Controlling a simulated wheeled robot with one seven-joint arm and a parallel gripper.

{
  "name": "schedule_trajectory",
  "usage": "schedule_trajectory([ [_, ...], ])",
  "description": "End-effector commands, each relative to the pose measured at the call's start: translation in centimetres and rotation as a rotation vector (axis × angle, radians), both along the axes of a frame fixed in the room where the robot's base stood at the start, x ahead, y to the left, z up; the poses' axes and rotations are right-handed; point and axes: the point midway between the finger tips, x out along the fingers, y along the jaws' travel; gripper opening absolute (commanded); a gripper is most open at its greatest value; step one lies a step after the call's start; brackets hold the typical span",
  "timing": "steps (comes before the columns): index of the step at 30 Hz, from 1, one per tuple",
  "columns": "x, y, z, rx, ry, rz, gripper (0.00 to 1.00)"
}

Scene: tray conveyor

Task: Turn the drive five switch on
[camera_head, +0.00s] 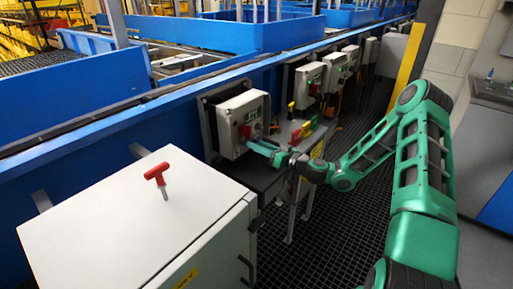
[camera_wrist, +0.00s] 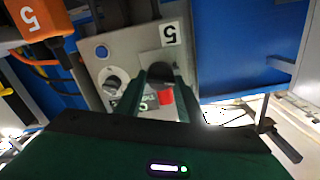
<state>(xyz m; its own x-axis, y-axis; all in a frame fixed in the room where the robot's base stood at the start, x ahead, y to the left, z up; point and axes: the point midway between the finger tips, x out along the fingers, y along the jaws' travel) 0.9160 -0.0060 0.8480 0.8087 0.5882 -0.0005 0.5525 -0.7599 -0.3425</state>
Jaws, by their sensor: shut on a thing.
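The drive five box (camera_head: 238,120) is a pale grey control box on the blue conveyor side, left of centre in the head view. In the wrist view its panel (camera_wrist: 130,50) appears upside down, with a white label "5" (camera_wrist: 171,34). My gripper (camera_head: 250,143) reaches the lower front of this box from the right. In the wrist view my gripper (camera_wrist: 159,80) is shut on a dark rotary switch (camera_wrist: 160,71) beside the label. The fingers partly hide the switch, so its exact setting is unclear. A red button (camera_wrist: 165,97) shows between the fingers.
Another knob (camera_wrist: 111,84) sits beside the held switch. An orange block marked 5 (camera_wrist: 35,18) is at upper left. A white cabinet (camera_head: 130,225) with a red T-handle (camera_head: 158,178) stands at front left. More control boxes (camera_head: 308,82) line the conveyor.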

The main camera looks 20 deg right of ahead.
Motion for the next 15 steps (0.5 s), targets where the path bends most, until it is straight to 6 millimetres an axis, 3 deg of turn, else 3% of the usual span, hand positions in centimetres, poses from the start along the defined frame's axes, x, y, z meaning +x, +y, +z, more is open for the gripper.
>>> schedule_trajectory([
  [15, 0.14, -0.28, -0.18, 0.396, 0.289, -0.002, 0.12],
])
